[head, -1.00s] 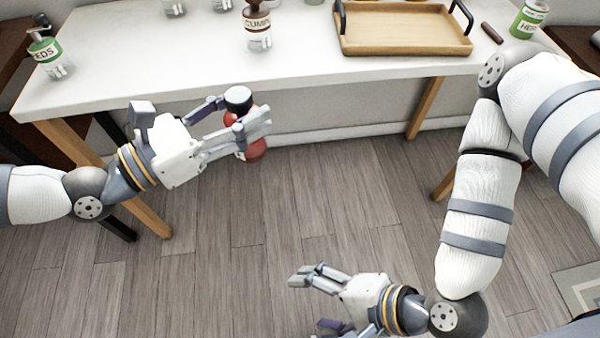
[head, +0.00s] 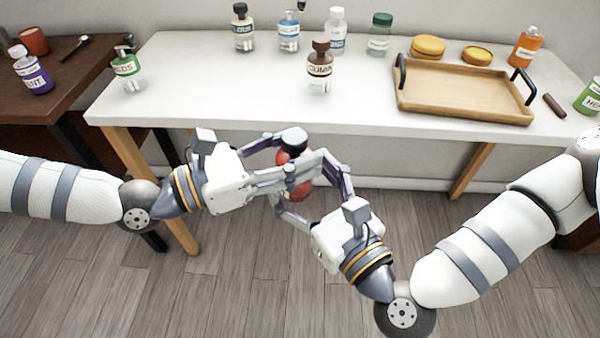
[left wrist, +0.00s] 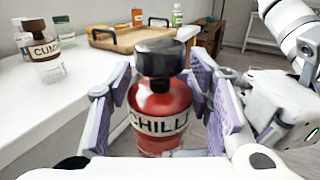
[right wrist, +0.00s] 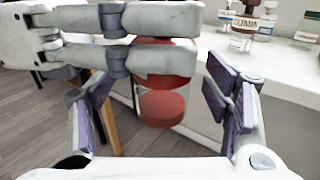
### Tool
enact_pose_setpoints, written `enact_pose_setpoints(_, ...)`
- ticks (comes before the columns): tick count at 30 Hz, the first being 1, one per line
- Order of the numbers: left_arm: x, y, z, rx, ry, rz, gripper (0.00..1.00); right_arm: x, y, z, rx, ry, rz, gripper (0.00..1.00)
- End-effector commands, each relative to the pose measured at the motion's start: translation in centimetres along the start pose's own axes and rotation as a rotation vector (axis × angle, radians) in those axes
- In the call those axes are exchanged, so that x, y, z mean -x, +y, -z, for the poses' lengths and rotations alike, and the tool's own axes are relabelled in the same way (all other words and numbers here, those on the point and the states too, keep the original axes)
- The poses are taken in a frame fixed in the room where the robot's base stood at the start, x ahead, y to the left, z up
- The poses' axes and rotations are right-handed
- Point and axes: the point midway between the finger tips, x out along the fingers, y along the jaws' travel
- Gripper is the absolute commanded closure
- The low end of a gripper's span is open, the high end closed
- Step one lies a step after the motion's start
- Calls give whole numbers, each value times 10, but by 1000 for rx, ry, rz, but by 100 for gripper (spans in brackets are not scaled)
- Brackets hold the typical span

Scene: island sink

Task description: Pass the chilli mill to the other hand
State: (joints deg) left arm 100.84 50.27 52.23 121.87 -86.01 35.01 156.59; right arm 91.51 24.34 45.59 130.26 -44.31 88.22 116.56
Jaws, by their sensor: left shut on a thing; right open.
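The chilli mill (head: 297,181) is red with a black cap and a white CHILLI label, which reads clearly in the left wrist view (left wrist: 160,103). It is upright in front of the white table, above the floor. My left gripper (head: 293,172) is shut on it from the left. My right gripper (head: 312,200) is open, with its fingers on either side of the mill. In the right wrist view the mill's red lower part (right wrist: 162,108) sits between the open right fingers, with my left fingers across its upper part. Whether the right fingers touch it is unclear.
The white table (head: 240,95) stands just behind. On it are a cumin bottle (head: 320,70), a wooden tray (head: 465,92), a green-labelled bottle (head: 128,70) and several other bottles. A dark brown table (head: 60,95) is at left. The floor in front is clear.

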Motion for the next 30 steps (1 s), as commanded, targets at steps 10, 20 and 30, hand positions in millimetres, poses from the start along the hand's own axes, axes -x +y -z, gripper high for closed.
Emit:
enact_pose_setpoints(10, 0, 0, 0, 0, -1, 0, 85, -14, 0, 0, -1, 1, 0, 29)
enact_pose_setpoints(20, 0, 0, -1, -1, -1, 1, 85, -14, 1, 0, 0, 1, -2, 84)
enact_pose_setpoints(30, 0, 0, 0, 0, -1, 0, 30, -14, 0, 0, 0, 0, -1, 84)
